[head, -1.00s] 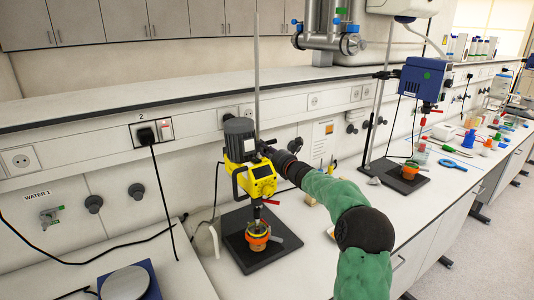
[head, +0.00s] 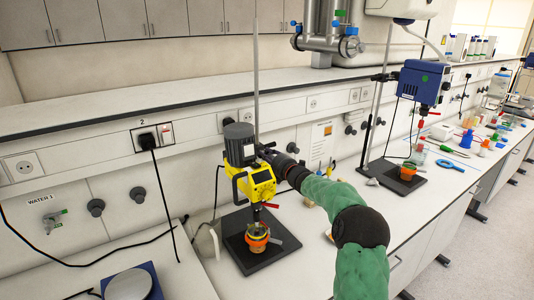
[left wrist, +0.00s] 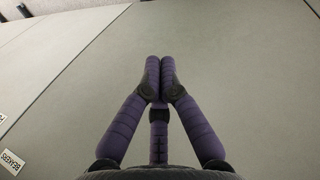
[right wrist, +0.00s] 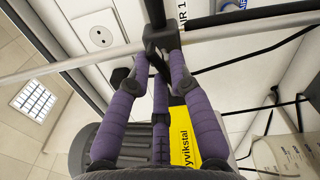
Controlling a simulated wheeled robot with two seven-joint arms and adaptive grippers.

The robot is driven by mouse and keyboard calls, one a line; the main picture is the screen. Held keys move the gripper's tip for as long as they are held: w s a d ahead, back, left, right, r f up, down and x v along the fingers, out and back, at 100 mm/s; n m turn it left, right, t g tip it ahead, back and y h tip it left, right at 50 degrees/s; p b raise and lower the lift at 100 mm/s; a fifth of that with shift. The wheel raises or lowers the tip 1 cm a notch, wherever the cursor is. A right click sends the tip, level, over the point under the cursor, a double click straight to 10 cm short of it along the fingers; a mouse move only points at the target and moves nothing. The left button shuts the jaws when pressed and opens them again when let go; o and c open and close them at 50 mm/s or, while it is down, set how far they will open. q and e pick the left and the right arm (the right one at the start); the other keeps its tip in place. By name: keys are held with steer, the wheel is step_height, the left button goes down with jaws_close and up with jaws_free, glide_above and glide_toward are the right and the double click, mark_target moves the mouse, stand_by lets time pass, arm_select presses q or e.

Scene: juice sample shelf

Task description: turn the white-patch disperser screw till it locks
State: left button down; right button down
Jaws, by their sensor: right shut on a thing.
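The yellow disperser (head: 260,185) with its grey motor (head: 239,142) hangs on a stand rod (head: 256,75), above an orange-collared vessel (head: 257,238). My right gripper (head: 267,152) is behind its upper right side, its fingers mostly hidden in the head view. In the right wrist view my right gripper (right wrist: 163,42) is shut on a small dark screw part (right wrist: 158,62) at the clamp, where the metal rod (right wrist: 85,60) crosses. The yellow housing (right wrist: 187,135) shows below the fingers. I cannot make out a white patch. My left gripper (left wrist: 160,75) is shut and empty, over a plain grey surface.
A blue disperser (head: 425,80) stands on a second stand to the right, above another orange vessel (head: 408,171). Coloured labware lies farther right. A balance (head: 128,284) is at the front left. A shelf (head: 100,118) runs along the wall behind.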

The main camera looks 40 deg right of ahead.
steer(key=m, duration=0.1)
steer(key=m+p, duration=0.1)
steer(key=m, duration=0.1)
steer(key=shift+s+d+f, duration=0.1)
steer(key=shift+d, duration=0.1)
steer(key=shift+f+m+p, duration=0.15)
steer(key=shift+m+p, duration=0.2)
steer(key=shift+m, duration=0.15)
steer(key=shift+f, duration=0.15)
steer(key=c, duration=1.2)
jaws_free()
steer(key=s, duration=0.4)
steer(key=s+a, duration=0.1)
steer(key=s, duration=0.7)
steer(key=shift+a, duration=0.2)
steer(key=shift+w, duration=0.1)
